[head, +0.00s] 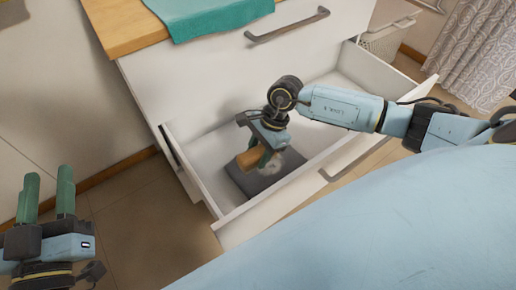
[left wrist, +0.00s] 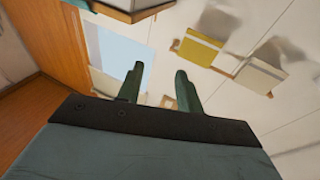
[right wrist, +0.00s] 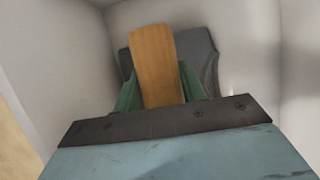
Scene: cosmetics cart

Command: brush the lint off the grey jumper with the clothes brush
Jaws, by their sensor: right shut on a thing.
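The grey jumper (head: 241,184) lies folded in the open lower drawer. A pale fuzzy patch of lint (head: 272,168) shows on it beside my right gripper. My right gripper (head: 262,157) reaches down into the drawer and is shut on the wooden clothes brush (head: 250,157), just over the jumper. In the right wrist view the brush (right wrist: 155,65) stands between the green fingers, with the jumper (right wrist: 197,55) behind it. Whether the bristles touch the jumper is hidden. My left gripper (head: 48,195) is open and empty, away at the lower left; its spread fingers show in the left wrist view (left wrist: 160,85).
The white drawer (head: 240,232) has walls close around my right gripper. A closed drawer with a bar handle (head: 287,25) is above it. A teal cloth (head: 215,15) lies on the wooden top (head: 110,25). A white basket (head: 385,40) stands behind. Floor at left is clear.

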